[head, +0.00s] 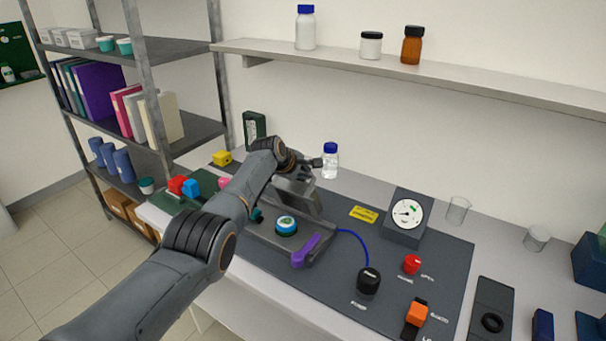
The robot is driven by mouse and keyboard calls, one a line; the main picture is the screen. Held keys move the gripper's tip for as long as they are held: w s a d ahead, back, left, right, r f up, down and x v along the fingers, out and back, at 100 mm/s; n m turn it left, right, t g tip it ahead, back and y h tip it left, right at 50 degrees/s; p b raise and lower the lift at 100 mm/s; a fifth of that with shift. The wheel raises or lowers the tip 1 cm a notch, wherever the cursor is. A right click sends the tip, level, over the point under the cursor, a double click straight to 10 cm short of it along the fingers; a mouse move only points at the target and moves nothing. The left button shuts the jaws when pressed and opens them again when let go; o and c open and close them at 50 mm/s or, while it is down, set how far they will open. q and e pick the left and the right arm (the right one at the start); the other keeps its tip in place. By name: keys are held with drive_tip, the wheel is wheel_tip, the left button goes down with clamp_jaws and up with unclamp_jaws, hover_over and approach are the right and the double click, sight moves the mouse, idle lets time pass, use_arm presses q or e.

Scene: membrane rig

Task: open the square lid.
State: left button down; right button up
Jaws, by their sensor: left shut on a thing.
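The square lid (306,199) is a grey plate with a lighter inner panel. It stands tilted up at the back of a grey rig housing (321,252), so the inside shows. A round blue-and-white part (286,225) sits in the open housing, with a purple lever (305,251) in front of it. My left gripper (308,166) is at the lid's upper edge and shut on it; the exact contact of the fingers is hard to make out. My left arm covers the left side of the housing. My right gripper is not in view.
A clear bottle with a blue cap (330,162) stands close behind my left gripper. A gauge (406,215), a black knob (368,281), a red knob (412,265) and an orange switch (417,313) are on the panel. A wall shelf (430,79) hangs above.

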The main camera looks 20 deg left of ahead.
use_arm(q)
drive_tip(key=shift+w+d+r+t, duration=0.15)
drive_tip(key=shift+w+d+r, duration=0.05)
drive_tip(key=shift+r, duration=0.2)
drive_tip(key=shift+w+d+r+t, duration=0.15)
drive_tip(key=shift+w+r, duration=0.05)
drive_tip(key=shift+r, duration=0.2)
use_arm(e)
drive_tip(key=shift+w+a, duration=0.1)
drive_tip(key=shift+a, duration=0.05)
use_arm(q)
drive_tip(key=c, duration=1.7)
unclamp_jaws()
drive_tip(key=shift+o, duration=0.2)
drive_tip(key=shift+w+d+f, duration=0.1)
drive_tip(key=shift+w+f, duration=0.1)
drive_tip(key=shift+f, duration=0.05)
drive_tip(key=shift+s+f, duration=0.1)
drive_tip(key=shift+s, duration=0.05)
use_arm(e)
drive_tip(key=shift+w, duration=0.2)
use_arm(q)
drive_tip(key=shift+f, duration=0.1)
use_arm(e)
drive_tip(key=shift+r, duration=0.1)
